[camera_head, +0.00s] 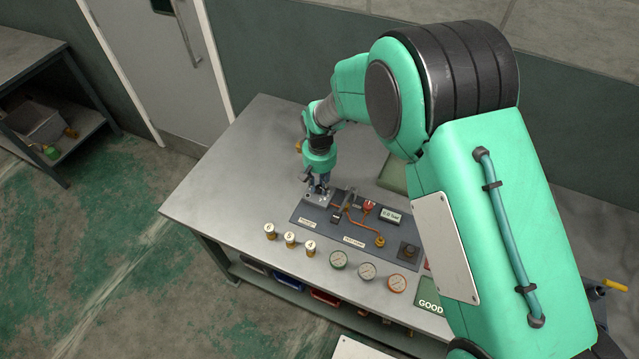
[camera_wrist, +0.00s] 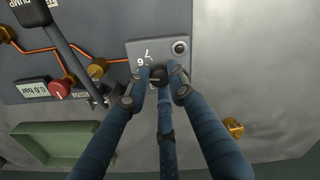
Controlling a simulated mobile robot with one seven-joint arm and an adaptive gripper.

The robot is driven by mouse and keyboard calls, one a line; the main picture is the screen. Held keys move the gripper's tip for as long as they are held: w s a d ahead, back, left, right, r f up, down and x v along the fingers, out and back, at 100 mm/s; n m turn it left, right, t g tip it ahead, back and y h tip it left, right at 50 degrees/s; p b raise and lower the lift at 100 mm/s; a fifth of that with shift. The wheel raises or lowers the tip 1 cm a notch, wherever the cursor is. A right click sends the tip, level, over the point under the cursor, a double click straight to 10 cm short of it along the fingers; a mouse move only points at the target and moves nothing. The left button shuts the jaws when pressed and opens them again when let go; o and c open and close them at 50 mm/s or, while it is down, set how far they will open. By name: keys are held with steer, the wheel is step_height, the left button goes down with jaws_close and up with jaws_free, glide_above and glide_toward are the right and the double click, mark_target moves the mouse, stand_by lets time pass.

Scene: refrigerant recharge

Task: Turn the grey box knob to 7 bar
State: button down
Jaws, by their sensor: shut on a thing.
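The grey box (camera_wrist: 145,47) shows in the wrist view as a light grey plate with white digits, a 7 and a 6 among them, and a round dark button or socket at its upper right corner. My gripper (camera_wrist: 160,76) has its three blue fingers closed around the dark knob (camera_wrist: 157,71) on the box. The fingers hide most of the knob, and I cannot make out its pointer. In the head view my gripper (camera_head: 319,185) points down over the grey box (camera_head: 315,200) at the left end of the dark panel.
The dark panel (camera_head: 345,230) carries copper pipes, a red knob (camera_wrist: 59,89) and a display (camera_wrist: 32,90) in bar, its first digit unclear. Brass cylinders (camera_head: 289,240) and gauges (camera_head: 367,271) stand along the front. A green tray (camera_wrist: 70,143) lies behind. The table's left part is clear.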

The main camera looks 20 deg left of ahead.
mark_target(319, 187)
steer(key=m, duration=0.5)
steer(key=shift+m+p, duration=0.35)
steer(key=shift+m, duration=0.05)
steer(key=m, duration=0.4)
steer(key=shift+m, duration=0.3)
steer(key=c, duration=1.5)
jaws_free()
steer(key=shift+r, duration=0.2)
step_height(319, 187, up, 12)
steer(key=shift+f, duration=0.2)
